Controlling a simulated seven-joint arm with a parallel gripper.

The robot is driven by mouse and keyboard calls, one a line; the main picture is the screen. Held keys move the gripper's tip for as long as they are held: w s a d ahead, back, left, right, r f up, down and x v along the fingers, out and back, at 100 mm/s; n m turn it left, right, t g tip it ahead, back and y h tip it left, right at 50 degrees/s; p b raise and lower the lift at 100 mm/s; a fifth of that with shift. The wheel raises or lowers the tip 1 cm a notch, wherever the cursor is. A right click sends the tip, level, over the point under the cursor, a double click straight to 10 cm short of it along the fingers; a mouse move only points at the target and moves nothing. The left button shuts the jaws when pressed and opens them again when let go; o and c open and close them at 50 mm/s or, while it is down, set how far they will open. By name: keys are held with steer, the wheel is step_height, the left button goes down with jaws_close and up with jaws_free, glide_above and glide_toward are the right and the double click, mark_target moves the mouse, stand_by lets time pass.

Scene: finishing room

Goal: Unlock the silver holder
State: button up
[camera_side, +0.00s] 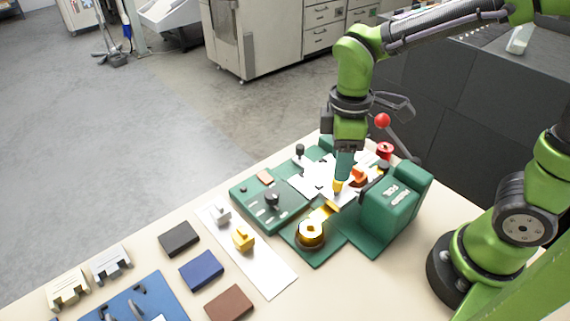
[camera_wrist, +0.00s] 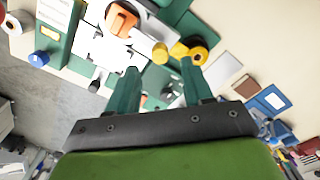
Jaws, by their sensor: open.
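My gripper (camera_side: 343,165) points down over the green machine in the side view. Its two teal fingers are apart with nothing between them; they also show in the wrist view (camera_wrist: 160,78). A yellow knob (camera_side: 338,186) is just below the fingertips in the side view, and past the tips in the wrist view (camera_wrist: 160,53). I cannot tell whether they touch it. A silver-grey notched holder (camera_side: 111,263) stands at the table's left, far from my gripper. A small silver-grey block (camera_side: 220,213) sits on a white strip. I cannot tell which is the silver holder, or any lock state.
A gold roll (camera_side: 311,232) sits in front of the knob. A green housing (camera_side: 388,208) and a red-knobbed lever (camera_side: 382,121) stand close to my gripper. A green control panel (camera_side: 270,203), gold block (camera_side: 243,238) and flat coloured blocks lie left. The table's front right is clear.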

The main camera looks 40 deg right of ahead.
steer(key=shift+f, duration=2.35)
jaws_close()
